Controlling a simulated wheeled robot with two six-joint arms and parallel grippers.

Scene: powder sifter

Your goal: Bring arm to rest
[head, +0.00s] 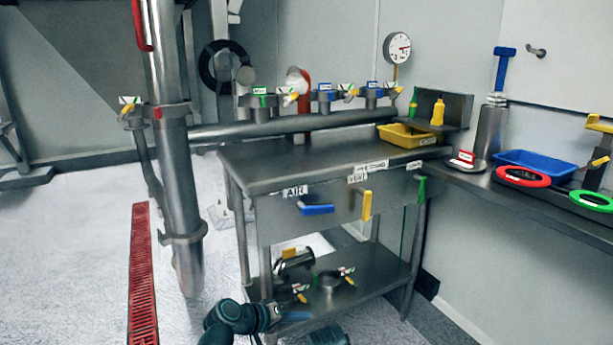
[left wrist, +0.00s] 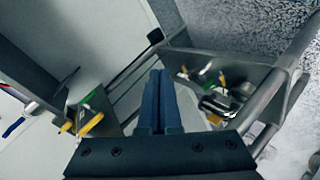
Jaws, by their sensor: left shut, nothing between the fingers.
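My left gripper (head: 296,316) is low in the head view, in front of the lower shelf of the steel table. In the left wrist view its two dark blue fingers (left wrist: 158,100) lie side by side, shut, with nothing between them. My right gripper does not show in either view.
The steel table (head: 270,160) has a blue handle (head: 317,209), a yellow handle (head: 366,205) and a green handle (head: 422,189) along its front. Clamp fittings (head: 328,282) lie on its lower shelf. A vertical steel pipe (head: 178,190) stands left of it. Open floor lies at left.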

